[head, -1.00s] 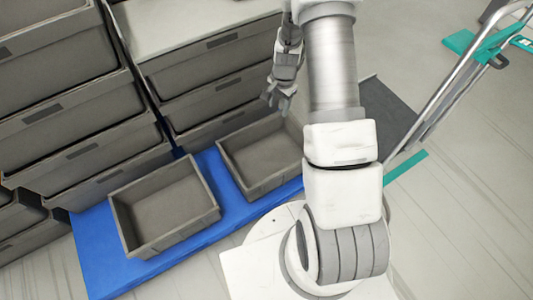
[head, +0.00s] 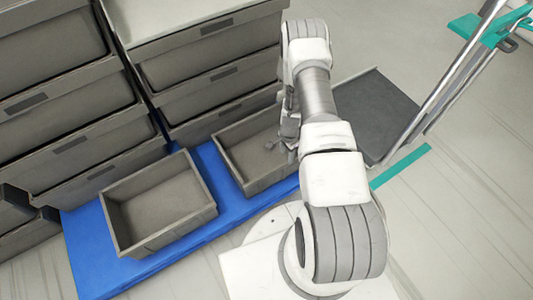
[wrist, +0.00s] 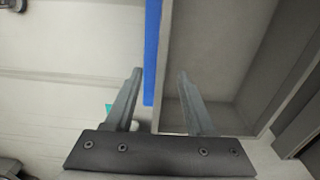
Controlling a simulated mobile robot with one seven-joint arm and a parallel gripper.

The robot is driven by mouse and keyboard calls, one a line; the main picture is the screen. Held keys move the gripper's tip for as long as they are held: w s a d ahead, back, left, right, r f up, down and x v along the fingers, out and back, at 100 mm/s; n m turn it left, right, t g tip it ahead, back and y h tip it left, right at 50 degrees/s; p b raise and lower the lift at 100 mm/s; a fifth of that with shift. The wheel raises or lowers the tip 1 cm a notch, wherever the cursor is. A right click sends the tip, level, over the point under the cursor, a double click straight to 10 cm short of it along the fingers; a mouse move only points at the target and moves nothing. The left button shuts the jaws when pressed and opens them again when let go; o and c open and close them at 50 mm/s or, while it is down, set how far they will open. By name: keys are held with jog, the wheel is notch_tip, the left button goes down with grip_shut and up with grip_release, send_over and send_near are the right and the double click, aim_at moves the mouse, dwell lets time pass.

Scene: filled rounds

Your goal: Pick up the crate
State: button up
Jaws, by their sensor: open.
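Two empty grey open crates sit side by side on a blue base: a left crate (head: 172,233) and a right crate (head: 268,178). The task does not say which crate. My gripper (head: 284,148) is low at the right crate's right end, partly hidden by my arm. In the wrist view my gripper (wrist: 160,73) is open and empty. One finger shows over the inside of a crate (wrist: 165,45), the other over the floor outside, with the crate's wall between them in the picture. I cannot tell how deep the fingers reach past the rim.
Stacks of grey crates (head: 215,75) rise behind both crates. The blue base (head: 90,255) extends under them. A dark platform cart (head: 375,110) with a metal handle stands right of my arm. Floor is free in front and at far right.

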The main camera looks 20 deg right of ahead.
aim_at(285, 163)
notch_tip(285, 163, down, 9)
jog(key=b, duration=0.3)
jog(key=shift+w+f, duration=0.1)
jog(key=shift+w, duration=0.05)
jog(key=shift+c, duration=0.2)
grip_shut()
dwell(1.1)
